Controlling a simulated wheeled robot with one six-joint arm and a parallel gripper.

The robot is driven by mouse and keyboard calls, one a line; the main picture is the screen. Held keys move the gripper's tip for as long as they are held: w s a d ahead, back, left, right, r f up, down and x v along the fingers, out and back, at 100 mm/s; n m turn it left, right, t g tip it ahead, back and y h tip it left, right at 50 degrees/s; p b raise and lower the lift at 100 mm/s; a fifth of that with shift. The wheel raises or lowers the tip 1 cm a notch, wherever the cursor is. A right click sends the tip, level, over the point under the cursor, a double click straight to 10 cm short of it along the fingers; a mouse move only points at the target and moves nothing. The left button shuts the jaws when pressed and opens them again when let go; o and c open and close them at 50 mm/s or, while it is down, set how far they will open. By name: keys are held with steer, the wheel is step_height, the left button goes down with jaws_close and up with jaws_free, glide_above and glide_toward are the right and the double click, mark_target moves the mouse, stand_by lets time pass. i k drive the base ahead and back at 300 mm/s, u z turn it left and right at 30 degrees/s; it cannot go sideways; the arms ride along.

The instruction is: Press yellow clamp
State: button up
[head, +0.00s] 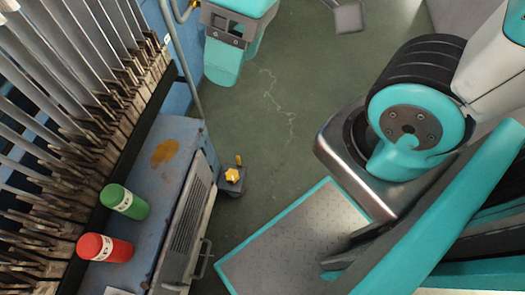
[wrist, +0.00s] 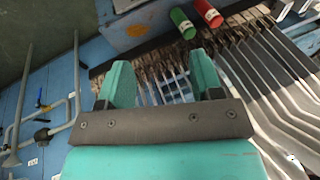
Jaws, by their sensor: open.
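A yellow star-shaped knob (head: 232,175), which looks like the yellow clamp, sits on a small dark block beside the blue-grey cabinet in the head view. A short yellow piece stands up just behind it. I cannot make the clamp out in the wrist view. My gripper (wrist: 161,62) shows in the wrist view with its two teal fingers wide apart and nothing between them. Its fingers point toward the row of metal boards, away from any visible yellow knob.
A green can (head: 124,202) and a red can (head: 104,248) stand on the blue-grey cabinet (head: 180,135). Rows of metal boards (head: 65,75) line the left. The green floor (head: 275,125) is open in the middle.

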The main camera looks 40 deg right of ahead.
mark_target(240, 165)
steer(key=z, duration=1.75)
steer(key=i, duration=1.9)
steer(key=u, duration=3.2)
